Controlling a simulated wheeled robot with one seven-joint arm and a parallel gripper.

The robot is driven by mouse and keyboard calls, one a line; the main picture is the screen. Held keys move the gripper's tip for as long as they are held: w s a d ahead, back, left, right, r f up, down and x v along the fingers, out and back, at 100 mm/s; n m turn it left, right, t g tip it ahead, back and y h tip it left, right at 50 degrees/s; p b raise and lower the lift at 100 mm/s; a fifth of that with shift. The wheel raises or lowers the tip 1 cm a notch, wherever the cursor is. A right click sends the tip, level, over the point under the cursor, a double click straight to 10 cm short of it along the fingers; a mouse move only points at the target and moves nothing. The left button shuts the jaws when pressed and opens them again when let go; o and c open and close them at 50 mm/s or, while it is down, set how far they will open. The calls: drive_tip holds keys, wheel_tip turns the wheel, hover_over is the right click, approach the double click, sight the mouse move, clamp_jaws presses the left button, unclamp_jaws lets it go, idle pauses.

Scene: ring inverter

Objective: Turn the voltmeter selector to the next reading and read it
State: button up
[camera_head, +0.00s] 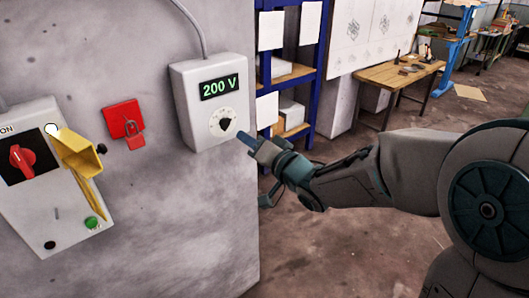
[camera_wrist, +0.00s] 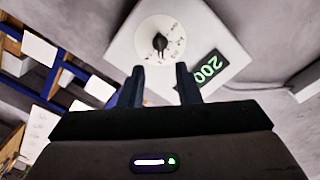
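The voltmeter (camera_head: 196,117) is a light grey box on the wall, with a green display (camera_head: 219,88) reading 200 V. Its selector dial (camera_head: 223,122) is a round white plate with a black knob. In the wrist view the knob (camera_wrist: 160,42) sits at the dial's middle, and the display (camera_wrist: 207,69) appears tilted. My gripper (camera_head: 247,139) is just to the lower right of the dial. In the wrist view my gripper (camera_wrist: 160,80) has its two blue fingers apart, with the dial beyond their tips. Nothing is between the fingers, and they appear clear of the knob.
To the left are a red padlock on a red plate (camera_head: 123,119), a yellow cover (camera_head: 78,152) and a panel with a red rotary switch (camera_head: 21,160). A blue shelf (camera_head: 321,48) stands behind. The floor (camera_head: 340,250) right of the wall is clear.

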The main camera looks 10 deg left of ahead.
drive_tip(key=v, duration=0.5)
drive_tip(key=s+d+f+m+h, duration=0.1)
drive_tip(key=d+f+h, duration=0.2)
drive_tip(key=d+h, duration=0.45)
drive_tip(key=d+f+m+h, duration=0.1)
drive_tip(key=d+f+h, duration=0.3)
drive_tip(key=d, duration=0.7)
drive_tip(key=s+d+f+g+h, duration=0.1)
drive_tip(key=s+g, duration=0.3)
drive_tip(key=s, duration=0.5)
drive_tip(key=s+d+f+n+g+h, duration=0.1)
drive_tip(key=s+d+g, duration=0.3)
drive_tip(key=s, duration=0.4)
drive_tip(key=shift+s+d+f+g, duration=0.15)
drive_tip(key=shift+s+f+g, duration=0.2)
drive_tip(key=shift+f+g, duration=0.1)
idle(0.8)
